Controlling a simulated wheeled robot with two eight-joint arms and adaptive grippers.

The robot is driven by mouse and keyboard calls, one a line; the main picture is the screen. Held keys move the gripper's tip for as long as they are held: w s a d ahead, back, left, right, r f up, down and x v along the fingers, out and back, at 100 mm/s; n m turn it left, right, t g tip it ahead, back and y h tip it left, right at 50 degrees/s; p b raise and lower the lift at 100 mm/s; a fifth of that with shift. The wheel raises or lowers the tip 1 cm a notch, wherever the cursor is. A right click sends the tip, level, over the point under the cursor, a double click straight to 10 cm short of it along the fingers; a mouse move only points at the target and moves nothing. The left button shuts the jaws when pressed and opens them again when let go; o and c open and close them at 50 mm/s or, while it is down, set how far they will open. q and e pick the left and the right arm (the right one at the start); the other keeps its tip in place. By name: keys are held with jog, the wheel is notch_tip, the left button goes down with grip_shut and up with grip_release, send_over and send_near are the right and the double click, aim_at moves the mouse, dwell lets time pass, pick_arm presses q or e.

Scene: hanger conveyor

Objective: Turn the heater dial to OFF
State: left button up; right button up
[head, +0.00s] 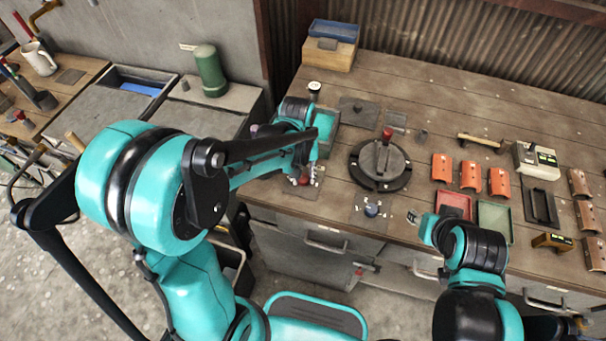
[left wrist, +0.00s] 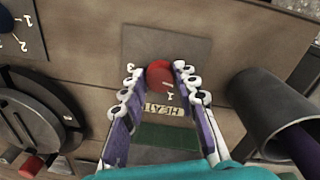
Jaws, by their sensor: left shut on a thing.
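The heater dial is a red round knob (left wrist: 160,75) on a grey plate (left wrist: 195,45), with an upside-down HEAT label (left wrist: 163,110) beside it. The digit 1 shows between knob and label; a 3 is near the left finger. I cannot make out an OFF mark or the knob's pointer. My left gripper (left wrist: 157,78) has its white-and-purple fingers on both sides of the knob, shut on it. In the head view the left gripper (head: 305,178) is at the table's front left, mostly hiding the dial. My right gripper (head: 413,216) is small at the table's front edge, its jaws unclear.
A black round fixture (head: 380,187) with a red-topped handle stands right of the dial. A blue knob (head: 372,209) on its own plate is near the front edge. Red (head: 455,204) and green (head: 494,220) trays lie further right. A grey cylinder (left wrist: 270,110) is close right of my left fingers.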

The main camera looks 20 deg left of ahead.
aim_at(301, 179)
pick_arm(q)
jog(key=shift+n, duration=1.1)
jog(key=o, duration=1.2)
jog(key=shift+c, duration=0.2)
jog(key=shift+r, duration=0.15)
notch_tip(301, 179, up, 12)
jog(key=shift+s+a, duration=0.15)
jog(key=shift+a, duration=0.1)
jog(key=shift+s, duration=0.1)
